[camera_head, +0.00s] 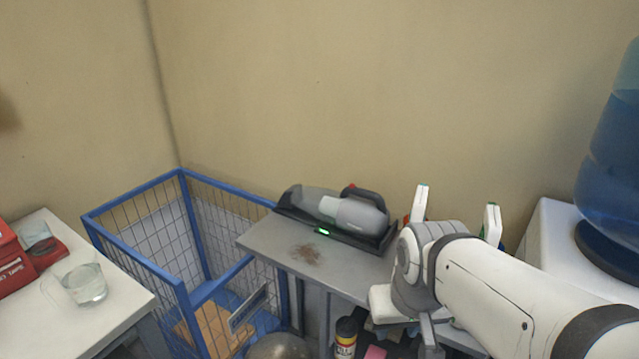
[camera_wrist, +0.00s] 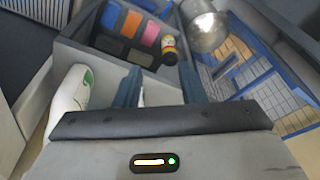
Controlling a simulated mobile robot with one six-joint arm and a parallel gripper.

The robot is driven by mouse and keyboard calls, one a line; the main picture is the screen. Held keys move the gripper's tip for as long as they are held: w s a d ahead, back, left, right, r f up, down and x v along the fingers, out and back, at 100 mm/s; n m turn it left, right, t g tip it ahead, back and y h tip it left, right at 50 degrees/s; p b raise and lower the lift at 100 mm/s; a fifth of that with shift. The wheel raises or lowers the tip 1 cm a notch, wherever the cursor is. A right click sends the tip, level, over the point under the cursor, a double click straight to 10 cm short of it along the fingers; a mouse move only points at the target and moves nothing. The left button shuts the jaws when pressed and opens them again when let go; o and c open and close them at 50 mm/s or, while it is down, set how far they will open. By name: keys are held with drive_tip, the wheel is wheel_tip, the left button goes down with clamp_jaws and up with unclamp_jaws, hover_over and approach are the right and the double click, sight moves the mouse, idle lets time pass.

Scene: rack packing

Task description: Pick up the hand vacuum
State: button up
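The hand vacuum (camera_head: 353,211) has a grey body, a dark handle and a translucent nose. In the head view it lies in a black dock (camera_head: 377,243) with a green light, at the back of a grey table (camera_head: 268,243) against the wall. My gripper (camera_head: 456,213) is to the right of the vacuum, apart from it, its two fingers spread and pointing up in the picture. In the wrist view the fingers of my gripper (camera_wrist: 161,86) are apart with nothing between them. I cannot make out the vacuum there.
A blue wire cage (camera_head: 182,283) stands left of the table. A dark stain (camera_head: 306,254) marks the tabletop. A water cooler (camera_head: 567,225) stands at the right. The wrist view shows a yellow-labelled can (camera_wrist: 169,50), a metal rounded object (camera_wrist: 205,28) and a white-green bottle (camera_wrist: 68,103).

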drive_tip(key=shift+d, duration=0.15)
drive_tip(key=shift+o, duration=1)
drive_tip(key=shift+d, duration=0.1)
drive_tip(key=shift+o, duration=0.3)
drive_tip(key=w+r+m+h+b, duration=0.1)
drive_tip(key=w+r+m, duration=0.1)
drive_tip(key=w+m, duration=0.4)
drive_tip(key=w+r+m+t+h+b, duration=0.1)
drive_tip(key=w+m, duration=0.5)
drive_tip(key=w, duration=0.8)
wheel_tip(320, 180, up, 2)
drive_tip(key=shift+w+r+b, duration=0.2)
drive_tip(key=shift+b, duration=0.6)
drive_tip(key=m+t+h+b, duration=0.2)
drive_tip(key=m+b, duration=0.1)
drive_tip(key=m, duration=1)
approach(358, 191)
drive_tip(key=p+x, duration=0.1)
drive_tip(key=x, duration=0.8)
drive_tip(key=shift+r, duration=0.1)
drive_tip(key=shift+c, duration=0.5)
clamp_jaws()
